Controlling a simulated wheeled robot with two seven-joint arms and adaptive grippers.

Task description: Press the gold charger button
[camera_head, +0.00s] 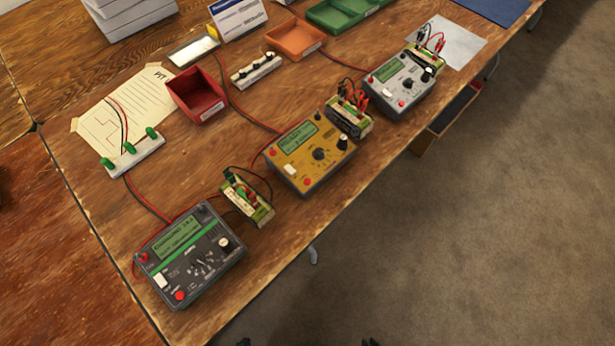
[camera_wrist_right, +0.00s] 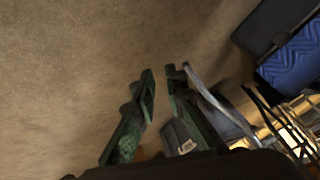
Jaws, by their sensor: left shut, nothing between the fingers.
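The gold charger (camera_head: 300,148) sits mid-table between a black charger and a silver one in the head view. It has a green display, a dark dial (camera_head: 320,154), a white switch (camera_head: 290,169) and a round red button (camera_head: 307,181) at its front edge. Only a dark tip of my left gripper (camera_head: 243,342) shows at the bottom edge, in front of the table; it is shut and empty. A tip of my right gripper (camera_head: 370,342) shows further right. In the right wrist view my right gripper's green fingers (camera_wrist_right: 160,76) are apart, with nothing between them.
The black charger (camera_head: 190,255) stands front left, the silver charger (camera_head: 400,83) back right. Battery packs (camera_head: 247,200) (camera_head: 348,117) with wires flank the gold charger. A red bin (camera_head: 196,95) stands behind. The table's edge runs diagonally; open floor (camera_head: 470,230) lies right.

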